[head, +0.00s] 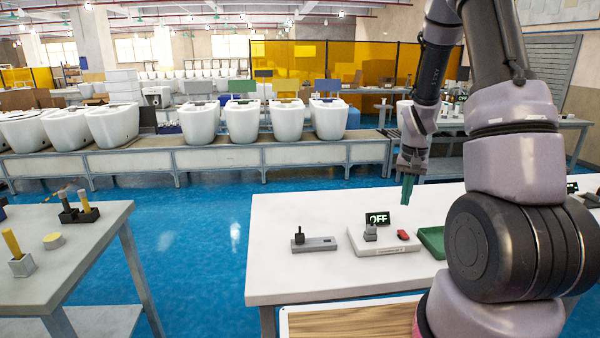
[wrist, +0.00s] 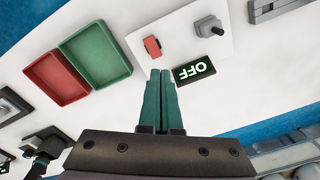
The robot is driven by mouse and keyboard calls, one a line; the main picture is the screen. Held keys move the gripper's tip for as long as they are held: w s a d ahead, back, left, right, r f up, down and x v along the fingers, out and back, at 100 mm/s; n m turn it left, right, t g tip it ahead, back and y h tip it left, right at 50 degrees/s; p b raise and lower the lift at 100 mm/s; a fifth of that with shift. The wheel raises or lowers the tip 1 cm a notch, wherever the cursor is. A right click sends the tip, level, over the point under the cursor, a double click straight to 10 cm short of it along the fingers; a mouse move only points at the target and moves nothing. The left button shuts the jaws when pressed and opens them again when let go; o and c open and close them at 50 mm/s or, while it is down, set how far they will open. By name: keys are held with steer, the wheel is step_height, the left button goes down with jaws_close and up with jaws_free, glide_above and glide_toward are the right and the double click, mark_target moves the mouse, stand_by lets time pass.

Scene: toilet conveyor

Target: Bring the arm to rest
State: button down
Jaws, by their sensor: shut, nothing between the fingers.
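My gripper (head: 408,187) hangs from my arm above the far side of the white table (head: 290,215), its green fingers pointing down. In the wrist view my gripper (wrist: 162,88) has its two green fingers together, with nothing between them. Beneath it on the table is a white board with a grey switch (head: 370,233), a red block (head: 403,234) and a black sign reading OFF (head: 377,218). The OFF sign also shows in the wrist view (wrist: 194,70), just right of the fingertips. The fingers appear to be above the table and touch nothing that I can see.
A green tray (wrist: 97,58) and a red tray (wrist: 56,79) lie side by side. A grey base with a black knob (head: 314,244) sits left of the board. A second table (head: 60,260) stands at left, and a conveyor with toilets (head: 200,158) runs behind. Blue floor lies between.

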steer(key=s+a+r+t, duration=0.2)
steer(key=a+r, duration=0.1)
steer(key=r, duration=0.6)
steer(key=s+a+r+t, duration=0.1)
steer(key=s+a+r, duration=0.2)
steer(key=r, duration=0.6)
steer(key=s+a+r+n+t+y, duration=0.1)
steer(key=s+a+r+t, duration=0.2)
steer(key=s+r, duration=0.9)
steer(key=s+a, duration=0.2)
steer(key=a, duration=0.1)
steer(key=shift+s+a+r+t+y, duration=0.3)
steer(key=shift+s+r+t+y, duration=0.1)
steer(key=shift+n, duration=0.3)
